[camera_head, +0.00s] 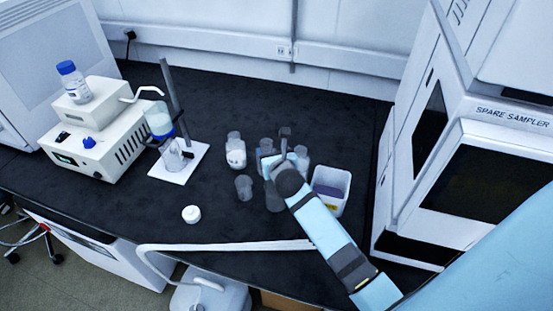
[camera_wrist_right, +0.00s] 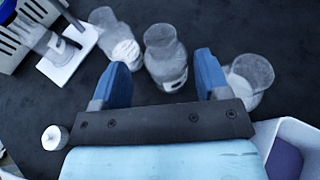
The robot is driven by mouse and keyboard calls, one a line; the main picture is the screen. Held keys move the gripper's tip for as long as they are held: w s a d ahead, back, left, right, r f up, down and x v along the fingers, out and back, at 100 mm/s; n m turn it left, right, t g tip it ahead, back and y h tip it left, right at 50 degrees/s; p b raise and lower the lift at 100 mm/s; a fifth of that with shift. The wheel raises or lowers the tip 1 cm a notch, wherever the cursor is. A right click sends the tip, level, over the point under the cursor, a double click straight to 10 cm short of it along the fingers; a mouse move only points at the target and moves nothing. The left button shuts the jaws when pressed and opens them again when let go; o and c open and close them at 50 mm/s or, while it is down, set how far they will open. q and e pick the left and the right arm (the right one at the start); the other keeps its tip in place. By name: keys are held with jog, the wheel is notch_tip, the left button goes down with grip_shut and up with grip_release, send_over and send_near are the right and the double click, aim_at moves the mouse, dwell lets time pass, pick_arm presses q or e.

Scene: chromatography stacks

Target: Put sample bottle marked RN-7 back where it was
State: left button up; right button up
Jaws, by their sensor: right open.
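Several clear glass bottles stand grouped on the dark bench. In the right wrist view, one labelled bottle (camera_wrist_right: 166,58) stands upright beyond and between the finger tips, another labelled bottle (camera_wrist_right: 118,40) is to the left, and a glass vessel with pale contents (camera_wrist_right: 250,78) is by the right finger. The label print is too small to read, so I cannot tell which is RN-7. My right gripper (camera_wrist_right: 162,85) is open and empty, its blue fingers apart. In the head view the right gripper (camera_head: 283,160) is over the group and hides part of it. My left gripper is not in view.
A white bin (camera_head: 331,187) is right of the group. A white cap (camera_head: 191,214) lies at front left. A stand with a white base (camera_head: 178,165) and a white instrument carrying a blue-capped bottle (camera_head: 74,82) are left. The spare sampler (camera_head: 480,180) blocks the right. The back bench is clear.

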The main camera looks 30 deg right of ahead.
jog(key=v, duration=0.5)
jog(key=shift+s, duration=0.15)
jog(key=s+a+r+n+t+y+p, duration=0.25)
jog(key=s+n, duration=0.25)
jog(key=n, duration=0.6)
jog(key=s+a+r+n+t+y+p, duration=0.2)
jog(key=s+a+n+p, duration=0.15)
jog(key=n, duration=0.75)
jog(key=s+a+f+n+g+y+p, duration=0.1)
jog(key=s+a+f+n+g+p, duration=0.1)
jog(key=s+f+n+g, duration=0.2)
jog(key=s+a+f+n+g+y+p, duration=0.1)
jog(key=s+a+f+n+g, duration=0.1)
jog(key=s+n, duration=0.9)
jog(key=shift+a+f+n+g+p, duration=0.3)
jog(key=shift+f+n+g, duration=0.85)
jog(key=shift+n, duration=1.25)
